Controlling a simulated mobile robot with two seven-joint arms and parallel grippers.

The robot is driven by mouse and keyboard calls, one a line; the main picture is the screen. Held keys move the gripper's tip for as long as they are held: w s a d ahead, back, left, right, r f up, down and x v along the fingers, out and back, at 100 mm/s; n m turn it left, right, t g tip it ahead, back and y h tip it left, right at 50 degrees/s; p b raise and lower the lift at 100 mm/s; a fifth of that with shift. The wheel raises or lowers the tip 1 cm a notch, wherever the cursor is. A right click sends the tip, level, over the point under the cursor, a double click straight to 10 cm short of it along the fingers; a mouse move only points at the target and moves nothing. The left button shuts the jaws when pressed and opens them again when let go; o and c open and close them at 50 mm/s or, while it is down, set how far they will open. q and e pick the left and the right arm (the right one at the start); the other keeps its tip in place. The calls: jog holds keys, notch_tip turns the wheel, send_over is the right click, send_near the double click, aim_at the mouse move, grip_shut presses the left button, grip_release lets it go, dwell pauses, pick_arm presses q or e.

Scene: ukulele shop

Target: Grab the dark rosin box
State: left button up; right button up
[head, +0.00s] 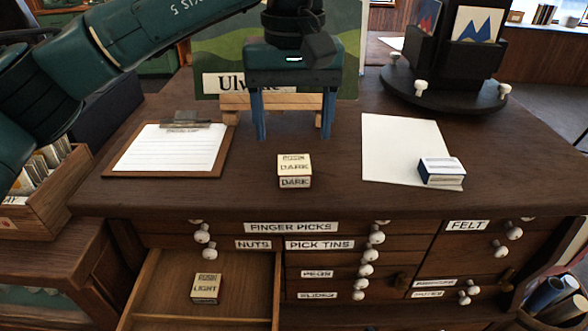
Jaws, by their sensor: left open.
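The dark rosin box (294,170) is a small cream box lettered "DARK" on its top and front. It sits on the brown counter top (330,196) near the front edge, at the middle of the head view. My left gripper (291,136) is above and behind it, pointing down, with its two blue fingers spread wide and nothing between them. The fingers appear apart from the box. A similar cream box lettered "LIGHT" (205,288) lies in the open drawer (245,304) below the counter. My right gripper is not in view.
A clipboard (170,148) with paper lies left of the box. A white sheet (392,150) with a blue and white box (441,171) lies to the right. A sign on a wooden easel (232,103) stands behind my gripper. A dark round stand (446,90) is at back right.

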aim_at(294, 160)
pick_arm(q)
notch_tip(294, 160, down, 6)
jog(key=shift+w+r+p, duration=0.1)
jog(key=shift+r+p, duration=0.05)
jog(key=shift+p, duration=0.2)
jog(key=c, duration=1.1)
